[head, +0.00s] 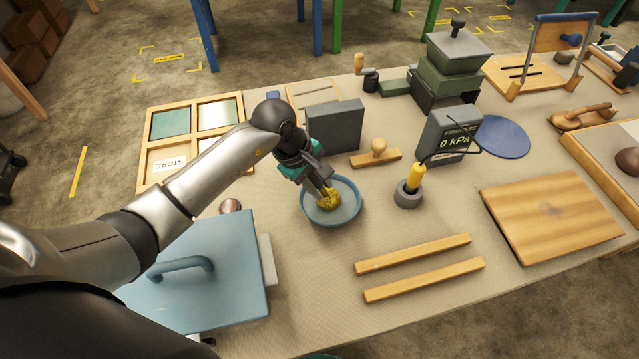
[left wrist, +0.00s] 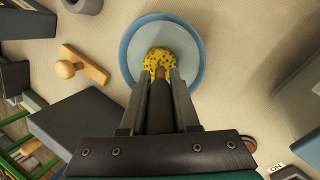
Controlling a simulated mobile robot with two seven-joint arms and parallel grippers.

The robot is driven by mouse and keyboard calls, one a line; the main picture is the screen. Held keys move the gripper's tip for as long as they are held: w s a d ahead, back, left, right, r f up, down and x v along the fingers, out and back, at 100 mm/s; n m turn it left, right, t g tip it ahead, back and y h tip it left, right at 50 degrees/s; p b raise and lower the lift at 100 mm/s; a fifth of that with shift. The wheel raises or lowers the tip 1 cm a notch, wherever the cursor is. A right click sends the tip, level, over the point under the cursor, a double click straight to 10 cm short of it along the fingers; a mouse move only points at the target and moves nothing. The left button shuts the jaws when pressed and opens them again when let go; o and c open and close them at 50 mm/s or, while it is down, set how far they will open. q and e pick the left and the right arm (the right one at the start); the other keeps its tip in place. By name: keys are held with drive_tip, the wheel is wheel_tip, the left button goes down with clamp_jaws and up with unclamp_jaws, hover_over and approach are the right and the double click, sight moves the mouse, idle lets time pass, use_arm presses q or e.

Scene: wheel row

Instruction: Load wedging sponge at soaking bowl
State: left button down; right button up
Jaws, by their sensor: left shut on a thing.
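A yellow sponge with dark specks (head: 329,199) is at the blue soaking bowl (head: 349,213), over its inside. My left gripper (head: 325,188) reaches down into the bowl from the upper left and is shut on the sponge. In the left wrist view the sponge (left wrist: 160,60) sits between the tips of both fingers (left wrist: 160,78), with the pale inside of the bowl (left wrist: 190,45) around it. I cannot tell whether the sponge touches the bowl's bottom. My right gripper is not in view.
A dark grey block (head: 334,127) stands behind the bowl, near a wooden piece with a knob (head: 376,158). A grey gauge (head: 447,135) reads 0 kPa, with a yellow-handled probe (head: 415,178) nearby. Two wooden strips (head: 414,253) lie in front. A blue lidded box (head: 215,265) stands at left.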

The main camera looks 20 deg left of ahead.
use_arm(q)
drive_tip(key=shift+s+f+b, duration=0.1)
drive_tip(key=shift+f+b, duration=0.5)
idle(1.5)
drive_tip(key=shift+r, duration=0.1)
drive_tip(key=shift+r+p, duration=2.5)
drive_tip(key=shift+r, duration=1)
drive_tip(key=shift+r, duration=0.25)
drive_tip(key=s+r+m+g+b, duration=0.4)
drive_tip(key=s+r+m, duration=0.5)
drive_tip(key=r+m, duration=0.3)
drive_tip(key=shift+a+r+m, duration=0.3)
drive_tip(key=shift+r+m, duration=0.1)
drive_tip(key=shift+m, duration=0.3)
